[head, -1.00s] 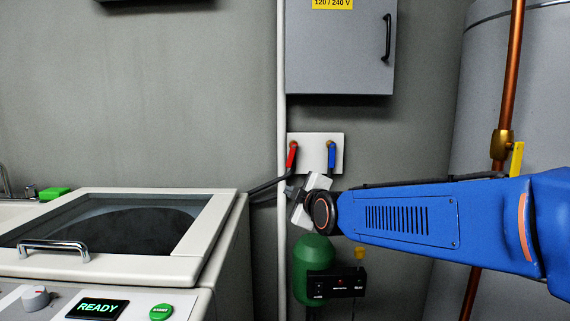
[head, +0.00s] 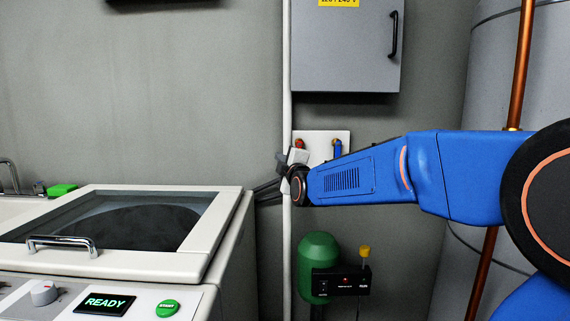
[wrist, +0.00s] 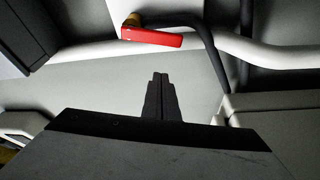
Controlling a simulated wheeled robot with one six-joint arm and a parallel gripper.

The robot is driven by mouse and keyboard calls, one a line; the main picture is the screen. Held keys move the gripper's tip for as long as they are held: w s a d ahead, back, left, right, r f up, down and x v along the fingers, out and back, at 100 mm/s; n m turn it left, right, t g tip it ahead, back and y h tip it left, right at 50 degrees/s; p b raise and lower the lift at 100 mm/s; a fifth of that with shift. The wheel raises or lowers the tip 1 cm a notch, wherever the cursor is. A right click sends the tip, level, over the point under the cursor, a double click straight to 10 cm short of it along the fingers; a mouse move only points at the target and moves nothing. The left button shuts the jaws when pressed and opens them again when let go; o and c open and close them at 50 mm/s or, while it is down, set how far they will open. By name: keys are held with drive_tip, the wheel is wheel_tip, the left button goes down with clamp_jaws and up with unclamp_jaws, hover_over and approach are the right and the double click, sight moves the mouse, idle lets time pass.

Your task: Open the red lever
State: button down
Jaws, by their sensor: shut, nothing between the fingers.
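The red lever (wrist: 152,38) shows whole in the wrist view, a red bar on a brass pivot near the top. In the head view only its upper end (head: 300,143) shows on the white wall plate (head: 319,137); my gripper and wrist hide the rest. My gripper (wrist: 160,76) is shut and empty, its fingertips together and below the red lever in the wrist picture, with a visible gap. In the head view my gripper (head: 281,162) is at the plate's lower left, its fingertips hard to make out.
A blue lever (head: 337,148) is right of the red one. A white vertical pipe (head: 287,240) and dark hoses (head: 266,191) run close to my gripper. A grey electrical box (head: 345,45) hangs above. The washer (head: 222,215) stands left, a green tank (head: 318,257) below.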

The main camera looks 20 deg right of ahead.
drive_tip(key=shift+w+d+f, duration=0.15)
drive_tip(key=shift+d, duration=0.45)
drive_tip(key=shift+w+d+f, duration=0.1)
drive_tip(key=shift+d, duration=0.5)
drive_tip(key=shift+w+d+f, duration=0.15)
drive_tip(key=shift+d, duration=0.45)
drive_tip(key=shift+s+d+f+n+g, duration=0.1)
drive_tip(key=shift+d+f+n+g, duration=0.2)
drive_tip(key=shift+n, duration=0.5)
drive_tip(key=shift+s+d+f+n+g, duration=0.1)
drive_tip(key=shift+d+n+g, duration=0.25)
drive_tip(key=shift+n, duration=0.45)
drive_tip(key=shift+w, duration=0.1)
